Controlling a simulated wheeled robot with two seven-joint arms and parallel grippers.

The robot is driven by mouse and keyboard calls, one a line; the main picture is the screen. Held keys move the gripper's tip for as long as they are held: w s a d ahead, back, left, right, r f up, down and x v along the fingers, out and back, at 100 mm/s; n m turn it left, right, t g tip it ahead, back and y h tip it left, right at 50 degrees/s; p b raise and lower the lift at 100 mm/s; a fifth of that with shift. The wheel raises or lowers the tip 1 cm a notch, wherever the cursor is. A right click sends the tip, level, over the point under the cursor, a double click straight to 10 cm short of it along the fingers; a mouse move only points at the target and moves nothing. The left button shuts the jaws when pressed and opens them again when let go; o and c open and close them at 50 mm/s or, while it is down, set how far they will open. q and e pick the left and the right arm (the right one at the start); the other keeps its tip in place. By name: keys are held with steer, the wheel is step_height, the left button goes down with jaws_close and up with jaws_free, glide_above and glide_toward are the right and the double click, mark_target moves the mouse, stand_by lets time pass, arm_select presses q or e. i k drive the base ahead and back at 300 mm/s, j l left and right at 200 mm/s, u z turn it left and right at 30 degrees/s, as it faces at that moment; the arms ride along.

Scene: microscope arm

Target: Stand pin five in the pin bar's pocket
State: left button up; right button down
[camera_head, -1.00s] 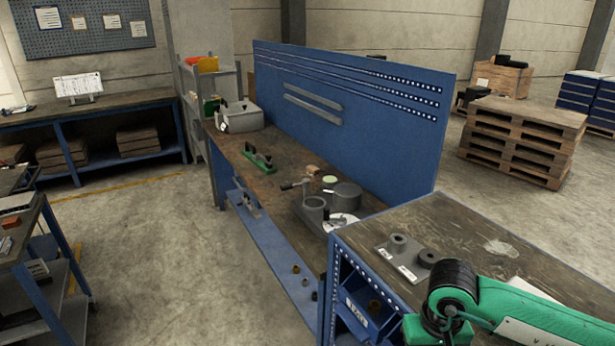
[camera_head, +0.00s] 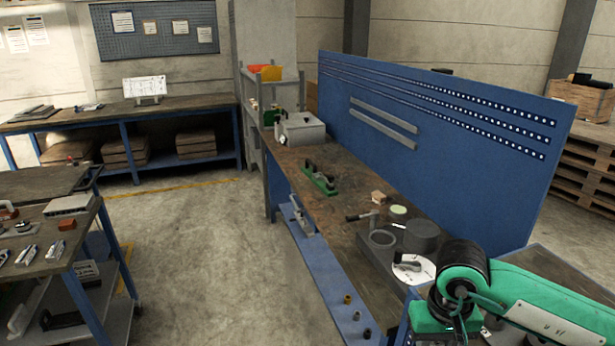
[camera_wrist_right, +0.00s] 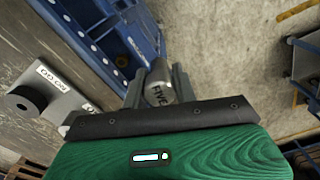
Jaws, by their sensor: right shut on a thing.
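Pin five (camera_wrist_right: 158,88) is a grey cylinder lettered FIVE. In the right wrist view it sits between the two fingers of my right gripper (camera_wrist_right: 159,80), which is shut on it. In the head view my green right arm enters at the lower right, and its fingers and the pin are out of sight below the frame. I cannot identify the pin bar or its pocket for sure. A long blue ledge (camera_head: 322,282) along the bench front carries several small brass and dark cylindrical pieces (camera_head: 347,299). My left gripper is not in view.
The workbench (camera_head: 345,212) holds a green fixture (camera_head: 318,178), a grey box (camera_head: 302,130) and round grey parts (camera_head: 422,235). A blue perforated panel (camera_head: 440,140) stands behind it. Open floor (camera_head: 205,260) lies left of the bench. A labelled plate (camera_wrist_right: 58,88) shows in the wrist view.

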mark_target(318, 178)
steer(key=i+j+u, duration=0.1)
steer(key=i+u, duration=0.35)
steer(key=i, duration=0.95)
steer(key=i+z, duration=0.1)
steer(key=i, duration=0.6)
steer(key=i+j+z, duration=0.15)
steer(key=i, duration=0.55)
steer(key=i+j+z, duration=0.25)
steer(key=i+z, duration=0.15)
steer(key=i, duration=0.15)
steer(key=i+j+z, duration=0.4)
steer(key=i+l, duration=0.05)
steer(key=i, duration=0.1)
